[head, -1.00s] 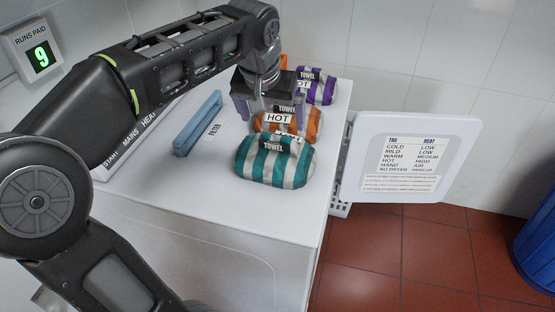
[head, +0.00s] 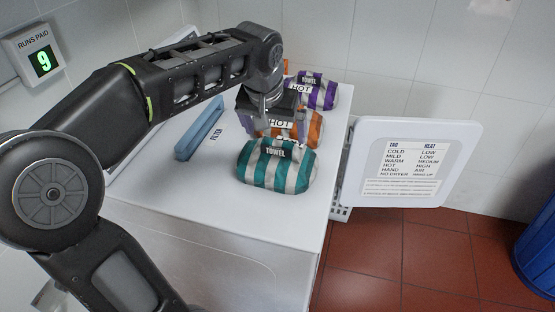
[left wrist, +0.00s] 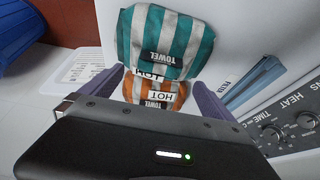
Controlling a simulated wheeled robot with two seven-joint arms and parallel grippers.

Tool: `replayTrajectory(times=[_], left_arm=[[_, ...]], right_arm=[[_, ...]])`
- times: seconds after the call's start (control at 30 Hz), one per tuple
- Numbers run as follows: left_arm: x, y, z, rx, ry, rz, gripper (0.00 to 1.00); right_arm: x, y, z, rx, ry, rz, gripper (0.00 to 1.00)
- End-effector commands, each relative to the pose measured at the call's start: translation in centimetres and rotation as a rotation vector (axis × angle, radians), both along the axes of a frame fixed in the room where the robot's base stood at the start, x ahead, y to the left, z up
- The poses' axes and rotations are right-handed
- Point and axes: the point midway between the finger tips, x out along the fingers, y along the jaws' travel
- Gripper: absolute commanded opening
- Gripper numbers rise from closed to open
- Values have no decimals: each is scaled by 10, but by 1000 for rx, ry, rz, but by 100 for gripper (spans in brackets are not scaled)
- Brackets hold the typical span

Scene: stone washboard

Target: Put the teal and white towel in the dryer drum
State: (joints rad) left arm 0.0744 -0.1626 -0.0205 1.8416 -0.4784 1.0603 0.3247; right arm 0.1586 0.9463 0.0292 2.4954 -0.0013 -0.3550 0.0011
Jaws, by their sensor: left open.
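The teal and white towel (head: 277,166) lies rolled on top of the white dryer (head: 215,215), nearest its front edge. It also shows in the left wrist view (left wrist: 168,38). An orange and white towel (head: 308,128) with a HOT tag lies just behind it. My left gripper (head: 271,133) is open above the orange towel, behind the teal one. In the left wrist view the purple fingers stand on either side of the orange towel (left wrist: 150,92); I cannot tell whether they touch it. The drum and my right gripper are out of view.
A purple and white towel (head: 318,92) lies farther back. The blue filter (head: 199,128) lies left of the towels. An open white door (head: 415,165) with a tag chart stands to the right. A blue bin (head: 538,245) is at the far right on red tiles.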

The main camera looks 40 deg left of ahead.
Motion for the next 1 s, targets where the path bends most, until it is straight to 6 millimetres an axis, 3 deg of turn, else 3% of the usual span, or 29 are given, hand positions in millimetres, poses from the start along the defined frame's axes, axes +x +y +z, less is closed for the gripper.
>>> replayTrajectory(times=[0.33,0.93,1.0], left_arm=[[13,4,-41,0,4,-1,100],[14,4,-43,0,1,0,100],[14,4,-43,0,1,0,96]], right_arm=[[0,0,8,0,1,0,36],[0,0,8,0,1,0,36],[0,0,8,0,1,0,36]])
